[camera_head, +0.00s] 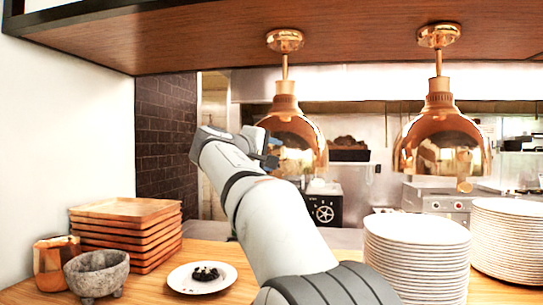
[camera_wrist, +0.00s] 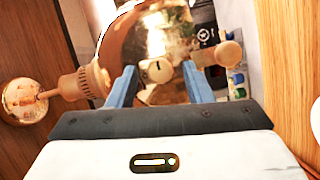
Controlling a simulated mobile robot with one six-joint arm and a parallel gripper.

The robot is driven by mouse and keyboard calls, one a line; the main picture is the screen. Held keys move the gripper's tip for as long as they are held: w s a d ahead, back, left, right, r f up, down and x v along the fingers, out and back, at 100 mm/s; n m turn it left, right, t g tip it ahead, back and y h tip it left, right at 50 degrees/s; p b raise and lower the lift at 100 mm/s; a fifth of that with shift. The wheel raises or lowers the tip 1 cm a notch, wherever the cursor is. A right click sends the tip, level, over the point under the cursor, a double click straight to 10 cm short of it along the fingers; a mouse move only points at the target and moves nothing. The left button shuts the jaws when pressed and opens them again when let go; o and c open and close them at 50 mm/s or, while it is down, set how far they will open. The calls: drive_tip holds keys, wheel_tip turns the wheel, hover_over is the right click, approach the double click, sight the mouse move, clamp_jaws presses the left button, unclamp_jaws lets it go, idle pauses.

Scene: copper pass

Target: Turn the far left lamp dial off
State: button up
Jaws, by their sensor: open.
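The far left copper heat lamp (camera_head: 297,135) hangs from the wooden shelf in the head view. My gripper (camera_head: 272,150) is at its left side, and its fingers are mostly hidden there. In the wrist view the lamp shade (camera_wrist: 130,45) appears sideways. A small pale round dial (camera_wrist: 157,71) with a dark mark shows on the shade. My gripper's blue fingers (camera_wrist: 159,67) are open, one on each side of the dial in the picture. I cannot tell whether they touch it. A round knob (camera_wrist: 229,54) sticks out near the shade's rim, right of the fingers.
A second copper lamp (camera_head: 440,145) hangs to the right. Below are stacks of white plates (camera_head: 417,250), stacked wooden trays (camera_head: 125,235), a stone mortar (camera_head: 95,273), a copper cup (camera_head: 52,262) and a plate of dark food (camera_head: 202,277). The wooden shelf (camera_head: 350,35) is overhead.

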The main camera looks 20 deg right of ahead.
drive_tip(key=v, duration=0.7)
drive_tip(key=shift+s+a+b, duration=0.2)
drive_tip(key=shift+a+b, duration=0.1)
drive_tip(key=shift+b, duration=0.1)
drive_tip(key=shift+f, duration=0.1)
drive_tip(key=s+a+f+g+y+p, duration=0.1)
drive_tip(key=s+f+g+y+p, duration=0.15)
drive_tip(key=s+f, duration=0.45)
drive_tip(key=s+a+f+m+g+y+p, duration=0.1)
drive_tip(key=s+f+y, duration=0.25)
drive_tip(key=f, duration=0.75)
drive_tip(key=s+a+f+g+y+p, duration=0.1)
drive_tip(key=s+f+y+p, duration=0.2)
drive_tip(key=f, duration=0.6)
drive_tip(key=s+a+f+m+g+y+p, duration=0.1)
drive_tip(key=s+a+f+m+y, duration=0.3)
drive_tip(key=s+f, duration=0.8)
drive_tip(key=shift+s+a+f+g+y, duration=0.3)
drive_tip(key=shift+s+a+g+y, duration=0.2)
drive_tip(key=shift+s+a+g, duration=0.25)
